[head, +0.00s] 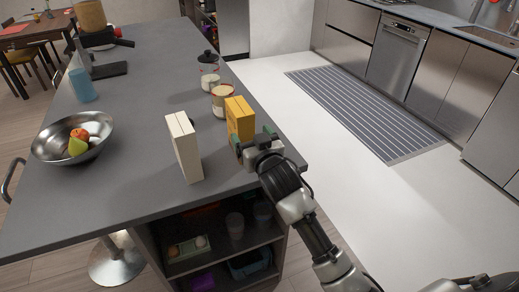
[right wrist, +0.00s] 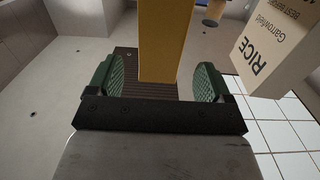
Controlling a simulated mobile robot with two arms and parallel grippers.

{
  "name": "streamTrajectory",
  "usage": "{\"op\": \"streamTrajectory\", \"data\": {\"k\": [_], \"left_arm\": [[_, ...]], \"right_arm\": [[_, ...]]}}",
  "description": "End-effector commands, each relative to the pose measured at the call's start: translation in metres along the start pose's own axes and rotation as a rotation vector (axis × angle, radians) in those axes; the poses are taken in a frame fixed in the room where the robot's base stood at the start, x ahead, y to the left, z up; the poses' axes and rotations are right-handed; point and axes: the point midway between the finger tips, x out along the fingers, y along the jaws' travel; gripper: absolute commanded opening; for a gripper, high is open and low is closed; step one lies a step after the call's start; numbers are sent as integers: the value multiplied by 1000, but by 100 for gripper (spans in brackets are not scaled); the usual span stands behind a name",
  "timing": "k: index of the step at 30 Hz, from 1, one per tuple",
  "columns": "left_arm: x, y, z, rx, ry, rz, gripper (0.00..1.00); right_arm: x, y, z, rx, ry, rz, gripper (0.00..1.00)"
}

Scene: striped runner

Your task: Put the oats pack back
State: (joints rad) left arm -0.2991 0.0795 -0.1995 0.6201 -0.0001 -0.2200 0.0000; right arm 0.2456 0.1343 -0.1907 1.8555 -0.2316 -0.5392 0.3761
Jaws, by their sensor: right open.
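A yellow box (head: 239,116), probably the oats pack, stands upright near the counter's right edge; I cannot read its label. In the right wrist view the yellow box (right wrist: 163,40) reaches down between the two green finger pads. My right gripper (head: 254,143) is at the near side of this box, open, with gaps beside the box. The right wrist view shows the same open gripper (right wrist: 154,84). A cream box (head: 185,147) stands upright just left of the yellow one; its face reads RICE in the right wrist view (right wrist: 270,45). My left gripper is not in view.
Two lidded jars (head: 209,72) (head: 221,100) stand behind the boxes. A metal bowl (head: 48,147) of fruit and a blue cup (head: 82,86) are at left on the grey counter (head: 130,165). An open shelf (head: 215,255) with several items lies below. A striped runner (head: 365,115) covers the floor.

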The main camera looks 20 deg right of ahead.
Motion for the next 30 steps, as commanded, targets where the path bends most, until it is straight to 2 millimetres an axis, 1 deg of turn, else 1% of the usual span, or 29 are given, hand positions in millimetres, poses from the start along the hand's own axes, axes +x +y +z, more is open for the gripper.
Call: {"op": "streamTrajectory", "data": {"k": [1,3,6,9,13,19,21,23,26,27,29,30], "left_arm": [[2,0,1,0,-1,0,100],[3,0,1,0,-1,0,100],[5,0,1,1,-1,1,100],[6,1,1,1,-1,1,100],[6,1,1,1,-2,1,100],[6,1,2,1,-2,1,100],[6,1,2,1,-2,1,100],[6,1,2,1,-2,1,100],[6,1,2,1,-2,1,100],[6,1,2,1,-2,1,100],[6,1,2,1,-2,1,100],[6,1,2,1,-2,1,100]], "right_arm": [[-11,0,2,0,0,0,81],[-24,0,2,0,0,0,81],[-39,0,2,0,-1,0,81],[-49,0,1,0,0,0,81],[-55,0,0,-1,0,0,81],[-56,0,0,-1,0,0,81],[-56,-1,7,-3,-11,-4,81],[-58,-3,25,-9,-40,-14,81],[-66,-11,81,-25,-127,-48,81],[-72,-15,111,-32,-172,-63,81],[-83,-19,159,-43,-250,-83,81],[-92,-20,194,-50,-309,-93,81]]}}
